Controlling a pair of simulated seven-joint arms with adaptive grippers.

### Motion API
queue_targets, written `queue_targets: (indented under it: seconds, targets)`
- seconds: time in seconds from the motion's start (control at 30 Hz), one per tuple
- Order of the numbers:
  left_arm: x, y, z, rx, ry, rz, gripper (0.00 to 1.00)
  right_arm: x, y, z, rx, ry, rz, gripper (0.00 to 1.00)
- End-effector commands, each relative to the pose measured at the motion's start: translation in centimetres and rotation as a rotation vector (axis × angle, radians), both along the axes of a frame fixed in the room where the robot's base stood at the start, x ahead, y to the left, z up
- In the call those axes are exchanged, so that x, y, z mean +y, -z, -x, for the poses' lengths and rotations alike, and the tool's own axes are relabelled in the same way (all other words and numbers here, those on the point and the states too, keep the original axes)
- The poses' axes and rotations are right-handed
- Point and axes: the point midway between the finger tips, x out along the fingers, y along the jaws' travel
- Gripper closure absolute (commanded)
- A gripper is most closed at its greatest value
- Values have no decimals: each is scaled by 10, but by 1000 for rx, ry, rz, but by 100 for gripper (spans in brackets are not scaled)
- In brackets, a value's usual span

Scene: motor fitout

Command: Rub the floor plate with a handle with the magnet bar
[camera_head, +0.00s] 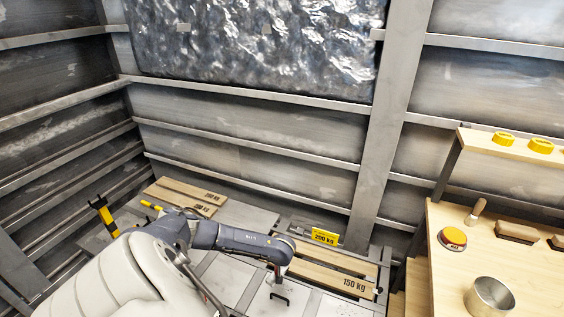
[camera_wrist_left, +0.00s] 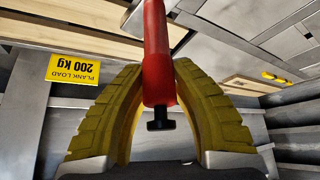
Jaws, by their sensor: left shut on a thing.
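In the left wrist view my left gripper (camera_wrist_left: 157,72) has its two yellow ribbed fingers shut on a red bar with a black knob at its end, which looks like the magnet bar (camera_wrist_left: 157,50). In the head view my left arm reaches across to the right over the floor, and its fingers and the bar cannot be made out there. A small black handle (camera_head: 280,297) shows on a pale floor plate just below the end of the arm. Whether the bar touches any plate cannot be told. My right gripper is not in view.
Wooden planks (camera_head: 346,283) marked 150 kg lie right of the arm, beside a yellow 200 kg sign (camera_head: 325,237). More planks (camera_head: 190,190) lie behind. A wooden bench (camera_head: 437,290) at the right carries a metal cup (camera_head: 490,297), a red-yellow button (camera_head: 453,238) and brushes (camera_head: 517,232).

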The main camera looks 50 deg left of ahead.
Motion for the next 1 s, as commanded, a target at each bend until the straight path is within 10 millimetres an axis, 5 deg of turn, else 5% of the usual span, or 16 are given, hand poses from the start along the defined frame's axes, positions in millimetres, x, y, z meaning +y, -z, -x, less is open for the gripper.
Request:
queue_targets:
  seconds: [1.0]
  targets:
    - [0, 59, 1, 1, -1, 1, 100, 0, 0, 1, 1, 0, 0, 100]
